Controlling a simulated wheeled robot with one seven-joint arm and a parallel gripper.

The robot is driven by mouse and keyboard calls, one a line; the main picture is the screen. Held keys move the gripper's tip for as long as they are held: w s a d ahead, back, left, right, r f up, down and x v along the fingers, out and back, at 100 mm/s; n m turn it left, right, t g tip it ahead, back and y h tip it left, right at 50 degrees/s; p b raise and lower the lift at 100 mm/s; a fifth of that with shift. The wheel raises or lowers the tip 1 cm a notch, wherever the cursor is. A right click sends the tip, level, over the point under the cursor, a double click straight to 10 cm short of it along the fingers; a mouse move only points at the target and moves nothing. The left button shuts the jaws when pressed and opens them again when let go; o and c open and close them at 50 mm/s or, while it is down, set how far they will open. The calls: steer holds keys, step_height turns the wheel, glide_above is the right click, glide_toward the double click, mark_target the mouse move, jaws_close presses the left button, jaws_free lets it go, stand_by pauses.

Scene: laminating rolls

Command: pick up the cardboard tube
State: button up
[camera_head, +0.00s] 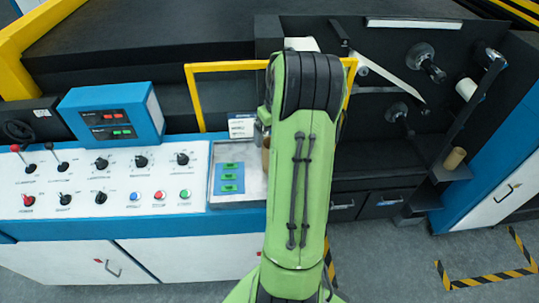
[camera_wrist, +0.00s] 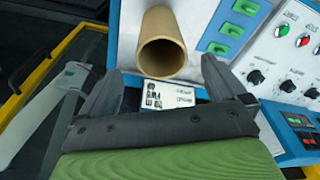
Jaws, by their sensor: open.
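The cardboard tube (camera_wrist: 178,24) is a hollow brown cylinder in the upper middle of the wrist view, its open end facing the camera. It stands on the pale panel by the green switches. In the head view only a brown sliver of the tube (camera_head: 266,158) shows at the left edge of my arm. My gripper (camera_wrist: 160,68) is open, with one dark finger on each side of the tube's near end in the picture. The fingers look apart from the tube; whether it lies between them in depth I cannot tell.
A control console (camera_head: 105,195) with knobs and buttons stands at left, with a blue display box (camera_head: 112,113). A yellow frame (camera_head: 193,97) rises behind the arm. Another brown cylinder (camera_head: 455,158) stands on a shelf at right. A white label card (camera_wrist: 168,94) lies below the tube.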

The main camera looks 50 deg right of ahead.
steer(key=f, duration=0.4)
steer(key=w+f, duration=0.1)
steer(key=f, duration=0.1)
steer(key=shift+d+f, duration=0.1)
steer(key=shift+f, duration=0.3)
steer(key=shift+s, duration=0.1)
steer(key=shift+c, duration=1.3)
steer(key=c, duration=0.8)
steer(key=shift+r, duration=0.15)
step_height(320, 180, up, 10)
steer(key=shift+p, duration=0.3)
